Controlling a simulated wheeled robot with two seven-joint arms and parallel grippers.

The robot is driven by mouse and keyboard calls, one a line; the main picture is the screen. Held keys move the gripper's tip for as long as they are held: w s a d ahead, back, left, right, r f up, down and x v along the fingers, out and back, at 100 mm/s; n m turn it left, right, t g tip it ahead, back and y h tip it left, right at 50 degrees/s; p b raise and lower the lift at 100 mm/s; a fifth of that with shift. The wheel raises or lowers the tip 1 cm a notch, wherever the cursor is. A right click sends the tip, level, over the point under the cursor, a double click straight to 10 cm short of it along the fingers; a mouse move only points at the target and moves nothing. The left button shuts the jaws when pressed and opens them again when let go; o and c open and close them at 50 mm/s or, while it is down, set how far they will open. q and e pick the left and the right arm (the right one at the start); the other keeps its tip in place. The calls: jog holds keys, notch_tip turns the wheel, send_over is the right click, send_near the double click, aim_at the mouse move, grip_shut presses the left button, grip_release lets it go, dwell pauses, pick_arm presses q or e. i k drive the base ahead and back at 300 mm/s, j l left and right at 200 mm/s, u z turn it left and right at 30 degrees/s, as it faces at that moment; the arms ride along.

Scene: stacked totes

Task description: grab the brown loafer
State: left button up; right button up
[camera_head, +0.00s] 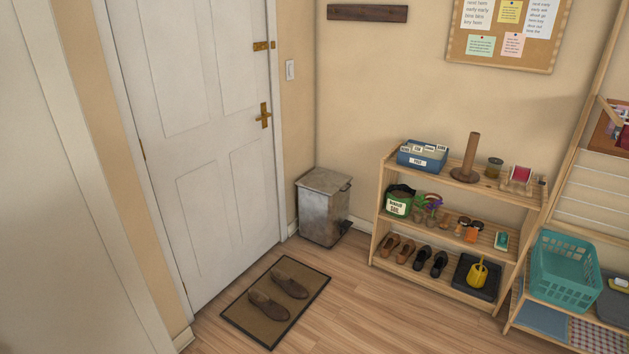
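A pair of dark brown slip-on shoes lies on the doormat (244,313) in front of the white door. One is the shoe at the upper right (291,284), the other the shoe at the lower left (268,305). A lighter brown pair stands on the bottom shelf of the wooden rack, with a left shoe (389,244) and a right shoe (406,251). They are too small for me to tell which pair is loafers. Neither of my grippers is in view, and nothing is touching the shoes.
Black shoes (422,257) and a dark tray with a yellow scoop (477,274) share the bottom shelf of the rack (447,290). A metal bin (323,208) stands left of the rack. A teal basket (566,270) is at right. The wooden floor (375,310) between mat and rack is clear.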

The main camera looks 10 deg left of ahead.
aim_at(273, 309)
jog(key=i+z, duration=0.15)
jog(key=i, duration=1.45)
